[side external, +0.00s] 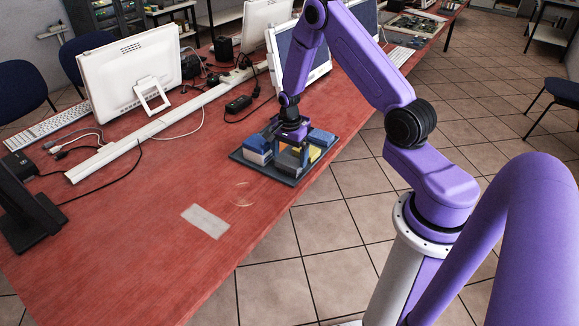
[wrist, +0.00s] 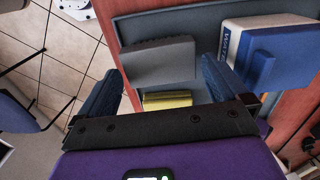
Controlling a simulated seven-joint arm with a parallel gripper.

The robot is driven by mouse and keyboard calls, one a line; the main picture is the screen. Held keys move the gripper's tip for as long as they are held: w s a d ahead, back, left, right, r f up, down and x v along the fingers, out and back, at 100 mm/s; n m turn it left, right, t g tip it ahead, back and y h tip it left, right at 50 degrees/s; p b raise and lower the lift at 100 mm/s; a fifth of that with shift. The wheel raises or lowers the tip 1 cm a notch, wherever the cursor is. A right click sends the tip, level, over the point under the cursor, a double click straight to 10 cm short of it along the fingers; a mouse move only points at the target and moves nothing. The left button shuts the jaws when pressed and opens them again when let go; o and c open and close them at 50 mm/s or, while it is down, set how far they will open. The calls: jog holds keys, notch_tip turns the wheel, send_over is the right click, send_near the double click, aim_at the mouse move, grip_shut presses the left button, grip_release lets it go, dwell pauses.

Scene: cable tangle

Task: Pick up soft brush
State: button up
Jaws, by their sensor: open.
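My gripper (side external: 291,143) is low over a dark tray (side external: 283,179) on the red table. In the wrist view its two dark blue fingers (wrist: 162,75) are spread apart, with nothing visibly clamped between them. A yellow piece (wrist: 167,101) lies between the fingers, partly hidden by the gripper body.
A blue and white item with lettering (wrist: 265,55) is right of the fingers in the wrist view. The side view shows blue items (side external: 321,138) in the tray, a black adapter (side external: 238,104) and cables behind it, and a pale card (side external: 205,221) on open table.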

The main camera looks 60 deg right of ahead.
aim_at(289, 161)
jog(key=shift+f, duration=1.7)
jog(key=shift+c, duration=0.3)
jog(key=c, duration=0.6)
jog(key=shift+c, duration=0.2)
jog(key=shift+r, duration=0.15)
jog(key=shift+r, duration=0.6)
jog(key=s+a+r, duration=0.5)
jog(key=s+r, duration=0.6)
jog(key=s, duration=0.2)
jog(key=shift+s+r, duration=0.15)
jog(key=shift+r, duration=0.15)
